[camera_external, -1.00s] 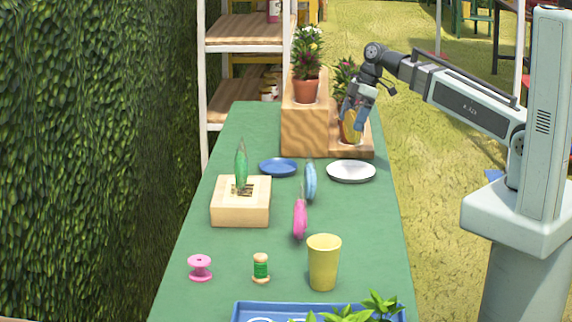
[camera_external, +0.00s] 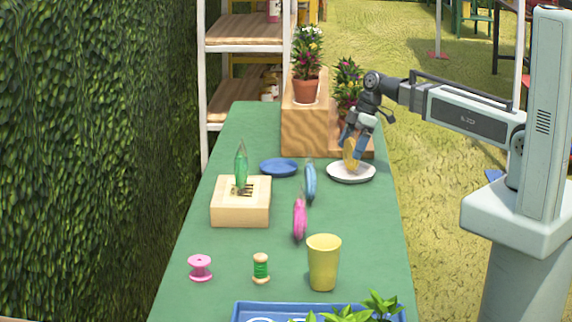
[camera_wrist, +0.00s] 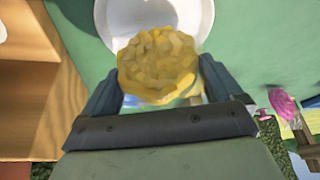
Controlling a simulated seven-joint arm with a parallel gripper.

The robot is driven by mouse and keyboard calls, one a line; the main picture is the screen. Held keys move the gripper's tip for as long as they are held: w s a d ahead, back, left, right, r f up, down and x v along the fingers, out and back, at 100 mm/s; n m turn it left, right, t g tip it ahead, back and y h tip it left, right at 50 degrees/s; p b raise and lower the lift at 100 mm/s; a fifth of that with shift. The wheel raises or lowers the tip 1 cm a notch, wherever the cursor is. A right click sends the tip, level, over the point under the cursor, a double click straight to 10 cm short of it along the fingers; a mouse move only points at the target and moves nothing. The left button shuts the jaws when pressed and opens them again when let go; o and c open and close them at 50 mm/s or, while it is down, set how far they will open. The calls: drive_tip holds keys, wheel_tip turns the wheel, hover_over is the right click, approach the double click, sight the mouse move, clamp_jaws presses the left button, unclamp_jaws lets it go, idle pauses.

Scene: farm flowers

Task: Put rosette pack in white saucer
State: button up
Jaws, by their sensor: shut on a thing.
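The rosette pack (camera_external: 351,157), yellow with a bumpy petal-like face, is between the two fingers of my gripper (camera_external: 357,148). It also fills the middle of the wrist view (camera_wrist: 157,66), with a finger on each side. In the external view it stands upright over the white saucer (camera_external: 335,178), its lower end within the saucer's outline. I cannot tell whether it touches the saucer. The wrist view shows the white saucer (camera_wrist: 203,14) just behind the pack, which hides part of it.
A blue saucer (camera_external: 279,167) lies to the left. Blue (camera_external: 310,182) and pink (camera_external: 300,217) packs stand nearby. A green pack (camera_external: 241,164) stands in a wooden block (camera_external: 241,213). A wooden stepped stand (camera_external: 304,134) with potted plants is behind. A yellow cup (camera_external: 323,263) is in front.

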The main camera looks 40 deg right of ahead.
drive_tip(key=shift+f, duration=0.25)
drive_tip(key=o, duration=0.7)
drive_tip(key=shift+v, duration=6.1)
